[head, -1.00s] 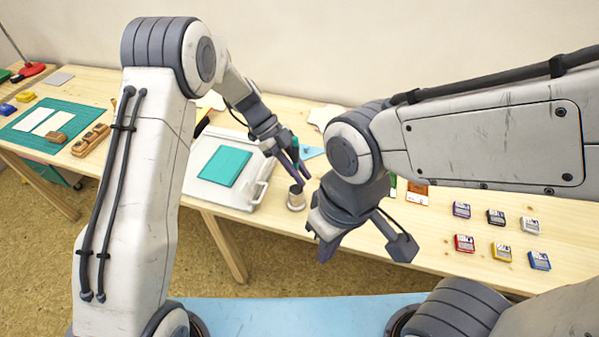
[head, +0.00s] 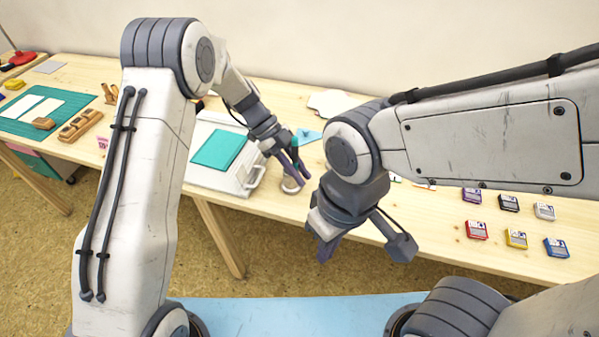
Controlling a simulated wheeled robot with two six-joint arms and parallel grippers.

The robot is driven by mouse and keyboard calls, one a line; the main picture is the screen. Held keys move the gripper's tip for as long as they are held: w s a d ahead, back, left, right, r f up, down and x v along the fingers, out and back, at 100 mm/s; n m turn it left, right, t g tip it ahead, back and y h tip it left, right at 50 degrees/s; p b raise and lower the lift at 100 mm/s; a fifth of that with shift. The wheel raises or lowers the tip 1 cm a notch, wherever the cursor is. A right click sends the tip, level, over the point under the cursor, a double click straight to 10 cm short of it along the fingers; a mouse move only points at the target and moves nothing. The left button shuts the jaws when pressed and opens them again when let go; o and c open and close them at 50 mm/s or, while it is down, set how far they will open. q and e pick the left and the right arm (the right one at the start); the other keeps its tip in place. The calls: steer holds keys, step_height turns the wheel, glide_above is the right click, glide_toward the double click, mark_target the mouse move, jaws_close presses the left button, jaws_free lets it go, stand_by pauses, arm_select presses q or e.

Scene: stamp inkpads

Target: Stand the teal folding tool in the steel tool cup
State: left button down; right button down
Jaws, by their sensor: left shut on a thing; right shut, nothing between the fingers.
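My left gripper (head: 297,172) is shut on the teal folding tool (head: 295,142), whose upper end shows above the fingers. The tool's lower part is hidden by the fingers. The steel tool cup (head: 289,187) stands near the table's front edge, directly below and partly behind my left fingertips. I cannot tell whether the tool's lower end is inside the cup. My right gripper (head: 322,250) is shut and empty, hanging in front of the table edge, to the right of the cup and lower in the picture.
A white tray-like board (head: 211,184) with a teal sheet (head: 219,148) lies left of the cup. Several inkpads (head: 477,229) sit at the right. My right arm hides some table beside the cup.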

arm_select(q)
steer(key=shift+s+a+f, duration=0.1)
steer(key=shift+f, duration=0.4)
steer(key=c, duration=0.7)
jaws_free()
steer(key=shift+c, duration=0.2)
steer(key=shift+r, duration=0.15)
steer(key=shift+w+a+r, duration=0.15)
steer(key=shift+w+r, duration=0.1)
steer(key=v, duration=0.9)
steer(key=shift+a+r, duration=0.2)
steer(key=shift+a, duration=0.05)
steer(key=shift+w+r, duration=0.1)
steer(key=shift+w, duration=0.05)
